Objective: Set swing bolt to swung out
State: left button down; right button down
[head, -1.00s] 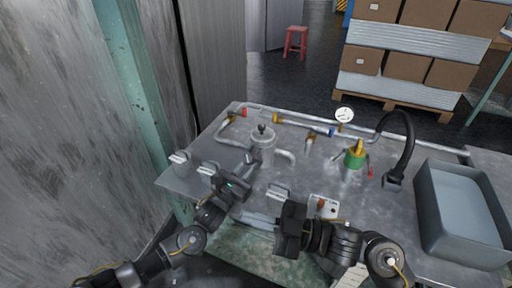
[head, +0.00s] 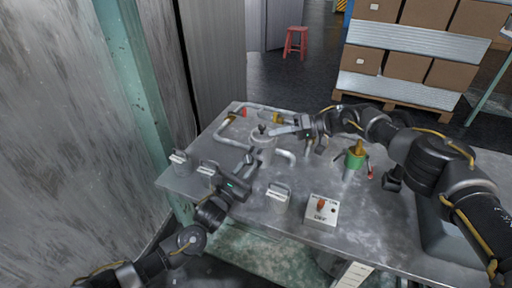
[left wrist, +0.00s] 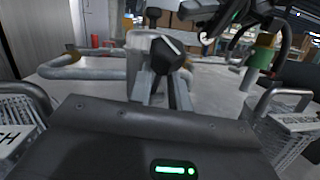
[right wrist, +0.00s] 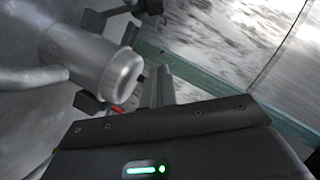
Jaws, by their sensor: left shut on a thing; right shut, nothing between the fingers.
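A grey metal vessel (head: 263,150) stands upright on the steel table; the right wrist view shows its rounded cylinder (right wrist: 88,62) with dark knobs around it. In the left wrist view a dark faceted knob (left wrist: 170,46), apparently the swing bolt's, is in front of the vessel. My left gripper (head: 247,161) is shut on this knob at the vessel's near-left side. My right gripper (head: 274,131) is shut and empty beside the vessel's top; its fingers (right wrist: 160,84) are close to the rounded end. The fingers partly hide the bolt, so its exact angle cannot be told.
Pipes (head: 226,132) run behind and beside the vessel. Handled blocks (head: 278,198) and a switch box (head: 321,212) marked OFF stand nearer. A green fitting (head: 354,160) stands right. My right arm crosses above the table's right side and partly covers a grey bin (head: 440,238).

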jog(key=s+a+f+n+g+h, duration=0.1)
jog(key=s+a+f+g, duration=0.1)
jog(key=a, duration=0.4)
jog(key=shift+s+a+f, duration=0.25)
jog(key=shift+s+f, duration=0.5)
dwell(0.3)
